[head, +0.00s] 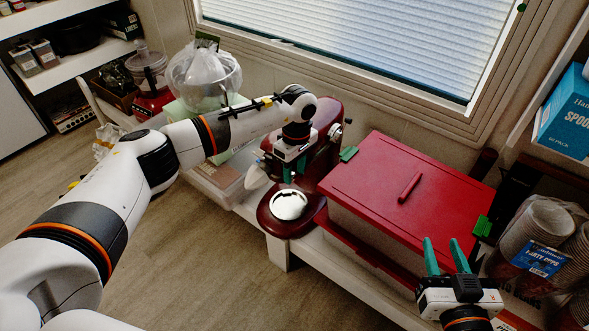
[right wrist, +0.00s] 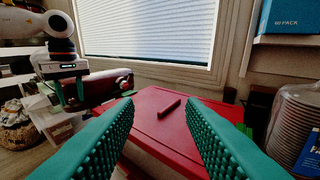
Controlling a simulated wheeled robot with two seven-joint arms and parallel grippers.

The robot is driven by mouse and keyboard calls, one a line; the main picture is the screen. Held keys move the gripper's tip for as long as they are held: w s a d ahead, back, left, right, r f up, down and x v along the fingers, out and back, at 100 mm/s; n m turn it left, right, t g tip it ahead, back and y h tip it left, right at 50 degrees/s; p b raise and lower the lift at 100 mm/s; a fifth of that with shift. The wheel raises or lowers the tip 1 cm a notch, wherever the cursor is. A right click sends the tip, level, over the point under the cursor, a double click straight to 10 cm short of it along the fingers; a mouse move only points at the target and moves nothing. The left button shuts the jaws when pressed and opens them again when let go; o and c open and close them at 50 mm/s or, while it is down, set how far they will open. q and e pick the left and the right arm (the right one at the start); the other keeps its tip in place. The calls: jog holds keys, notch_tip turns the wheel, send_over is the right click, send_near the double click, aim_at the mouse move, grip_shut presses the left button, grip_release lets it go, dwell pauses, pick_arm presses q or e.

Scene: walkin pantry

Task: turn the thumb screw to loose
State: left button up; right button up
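A dark red appliance with a round metal plate (head: 289,204) on its base stands on the bench left of the red box. A small metallic knob (head: 335,131), which looks like the thumb screw, sticks out on the right side of its upright. My left gripper (head: 284,172) points down over the appliance, left of the knob. Its green fingers are apart, and I see nothing held between them; it also shows in the right wrist view (right wrist: 70,94). My right gripper (head: 444,256) is open and empty over the red box's near right corner. Its fingers frame the right wrist view (right wrist: 160,125).
A red-lidded box (head: 385,185) with green latches fills the bench right of the appliance. Stacked cups (head: 540,240) stand at the right. A bagged bowl (head: 204,75) is behind my left arm. A window is behind the bench; the floor at left is clear.

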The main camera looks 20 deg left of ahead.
pick_arm(q)
grip_shut()
jog(key=shift+s, duration=0.1)
